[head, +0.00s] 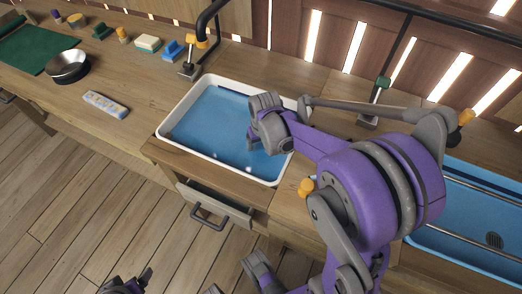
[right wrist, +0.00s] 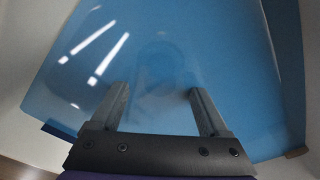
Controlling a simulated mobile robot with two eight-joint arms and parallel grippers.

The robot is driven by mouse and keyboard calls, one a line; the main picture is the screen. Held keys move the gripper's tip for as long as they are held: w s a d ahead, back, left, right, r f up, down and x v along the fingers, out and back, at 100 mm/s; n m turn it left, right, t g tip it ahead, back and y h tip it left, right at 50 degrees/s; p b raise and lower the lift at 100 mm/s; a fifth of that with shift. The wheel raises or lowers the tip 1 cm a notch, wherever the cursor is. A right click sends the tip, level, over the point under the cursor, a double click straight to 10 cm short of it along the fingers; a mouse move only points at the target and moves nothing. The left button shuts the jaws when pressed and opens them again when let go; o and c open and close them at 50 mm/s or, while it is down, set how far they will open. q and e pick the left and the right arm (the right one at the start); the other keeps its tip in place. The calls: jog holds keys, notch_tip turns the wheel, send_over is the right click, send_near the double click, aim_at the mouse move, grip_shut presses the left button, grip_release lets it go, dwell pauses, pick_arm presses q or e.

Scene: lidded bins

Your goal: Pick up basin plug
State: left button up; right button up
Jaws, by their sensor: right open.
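The white-rimmed basin (head: 168,124) holds blue water and is set in the wooden counter. My right gripper (head: 251,137) is over the right part of the basin, pointing down into it. In the right wrist view the two fingers of the right gripper (right wrist: 158,108) are apart with nothing gripped between them. A faint, blurred roundish shape shows through the water ahead of the fingers; I cannot tell if it is the basin plug. No plug is clearly visible in the head view, where my arm hides part of the basin. My left gripper (head: 132,285) is low at the bottom edge, partly cut off.
A black tap (head: 189,68) stands behind the basin. A second blue sink (head: 460,240) lies to the right. A metal bowl (head: 68,66), a pale block (head: 105,104), a blue item (head: 172,51) and a sponge (head: 148,43) sit on the left counter. A drawer (head: 212,205) below stands partly open.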

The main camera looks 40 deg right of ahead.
aim_at(261, 146)
grip_shut()
dwell(0.3)
jog(key=shift+r, duration=0.1)
notch_tip(261, 146, up, 9)
jog(key=shift+r+p, duration=0.2)
jog(key=shift+p, duration=0.9)
jog(key=shift+r+p, duration=1.6)
jog(key=shift+r, duration=0.65)
